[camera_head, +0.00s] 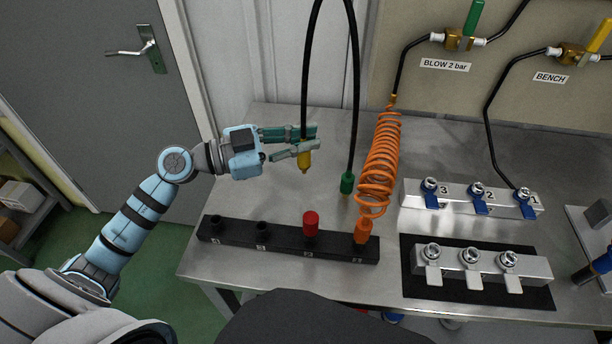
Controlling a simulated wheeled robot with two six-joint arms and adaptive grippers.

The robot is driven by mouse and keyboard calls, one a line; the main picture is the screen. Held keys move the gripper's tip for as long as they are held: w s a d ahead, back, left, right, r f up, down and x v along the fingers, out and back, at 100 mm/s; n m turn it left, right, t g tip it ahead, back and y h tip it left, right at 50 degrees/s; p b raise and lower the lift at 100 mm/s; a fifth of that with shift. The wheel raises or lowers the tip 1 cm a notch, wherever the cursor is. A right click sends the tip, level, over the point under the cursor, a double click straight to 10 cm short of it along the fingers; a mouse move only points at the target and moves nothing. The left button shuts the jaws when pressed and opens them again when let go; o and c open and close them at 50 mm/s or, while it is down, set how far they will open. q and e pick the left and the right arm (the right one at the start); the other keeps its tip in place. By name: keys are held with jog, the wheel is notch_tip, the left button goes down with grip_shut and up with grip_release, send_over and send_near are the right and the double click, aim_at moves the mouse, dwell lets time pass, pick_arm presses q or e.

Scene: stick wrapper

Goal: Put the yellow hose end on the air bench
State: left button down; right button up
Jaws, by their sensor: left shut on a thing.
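My left gripper (302,142) is shut on the yellow hose end (305,160), which points down above the table. A black hose (308,75) rises from it out of the top of the picture. The BENCH label (551,77) is on the back panel, beside a brass valve with a yellow handle (601,36). A black hose runs from that valve down to port 1 of a silver block (470,198) with three numbered ports and blue levers. Which part is the air bench's socket for the yellow end, I cannot tell. My right gripper is not in view.
A green hose end (347,183) hangs right of the gripper. A black holder (285,247) has a red end (311,220) and an orange end (363,229) with a coiled hose (380,165); its two left holes are empty. A second silver block (482,262) sits on a black mat.

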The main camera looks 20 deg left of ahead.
aim_at(304, 165)
pick_arm(q)
notch_tip(304, 165, down, 7)
jog(key=b, duration=0.3)
jog(key=shift+w, duration=0.1)
jog(key=shift+r, duration=0.1)
jog(key=c, duration=1.6)
grip_release()
jog(key=shift+c, duration=0.2)
